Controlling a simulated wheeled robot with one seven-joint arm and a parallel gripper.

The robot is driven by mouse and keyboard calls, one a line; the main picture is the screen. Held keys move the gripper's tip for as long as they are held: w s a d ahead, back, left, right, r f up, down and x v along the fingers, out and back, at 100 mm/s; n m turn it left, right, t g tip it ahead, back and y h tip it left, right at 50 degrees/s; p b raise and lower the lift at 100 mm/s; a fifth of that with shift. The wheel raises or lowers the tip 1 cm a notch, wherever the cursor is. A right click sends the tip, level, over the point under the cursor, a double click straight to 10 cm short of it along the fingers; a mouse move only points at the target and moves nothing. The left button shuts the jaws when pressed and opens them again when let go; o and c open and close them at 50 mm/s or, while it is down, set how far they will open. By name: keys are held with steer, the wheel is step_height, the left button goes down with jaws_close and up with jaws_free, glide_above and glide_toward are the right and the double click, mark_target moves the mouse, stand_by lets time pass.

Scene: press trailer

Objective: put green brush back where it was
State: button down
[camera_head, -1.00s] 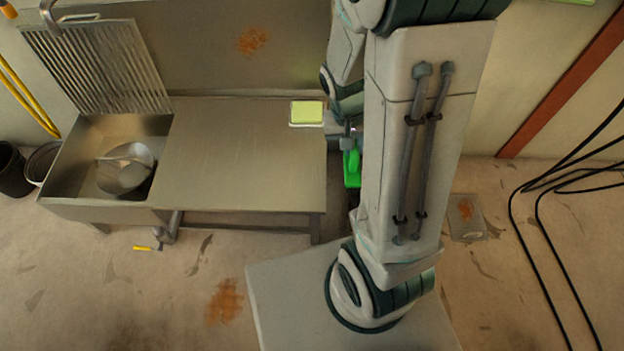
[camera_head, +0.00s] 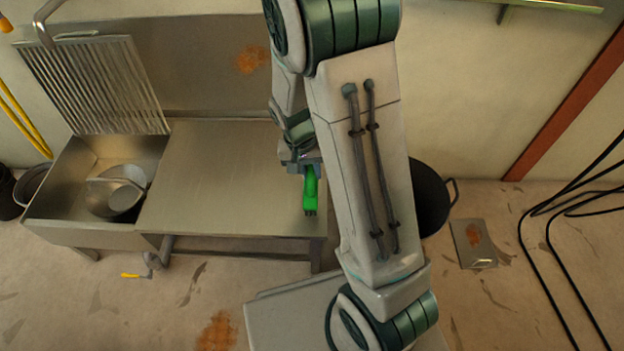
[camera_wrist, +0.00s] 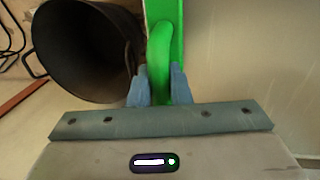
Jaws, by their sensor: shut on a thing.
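The green brush (camera_head: 310,192) hangs from my gripper (camera_head: 305,168) in the head view, over the right end of the steel counter (camera_head: 215,185). In the wrist view my gripper (camera_wrist: 160,88) is shut on the curved green handle of the brush (camera_wrist: 160,45), with one blue-grey fingertip on each side. A flat green part of the brush lies beyond the handle, cut off by the top edge. I cannot tell how high the brush is above the counter.
A sink (camera_head: 75,215) with a metal pot (camera_head: 118,190) adjoins the counter on the left. A dark bin (camera_head: 430,195) stands on the floor right of my arm; it also shows in the wrist view (camera_wrist: 85,50). A drain cover (camera_head: 472,243) and black cables (camera_head: 555,205) lie at right.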

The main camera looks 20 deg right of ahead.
steer(key=shift+f+b, duration=0.55)
steer(key=shift+f, duration=0.9)
steer(key=shift+f, duration=0.1)
steer(key=c, duration=1.3)
jaws_free()
steer(key=shift+c, duration=0.2)
step_height(320, 180, up, 12)
steer(key=a+f+p, duration=0.1)
steer(key=a+p, duration=0.1)
steer(key=p, duration=0.3)
steer(key=s+d+r+n+t+y, duration=0.1)
steer(key=s+d+r+n+y, duration=0.1)
steer(key=s+r, duration=0.9)
steer(key=shift+s+r+n+t, duration=0.4)
steer(key=shift+s+n, duration=0.5)
steer(key=shift+s, duration=0.25)
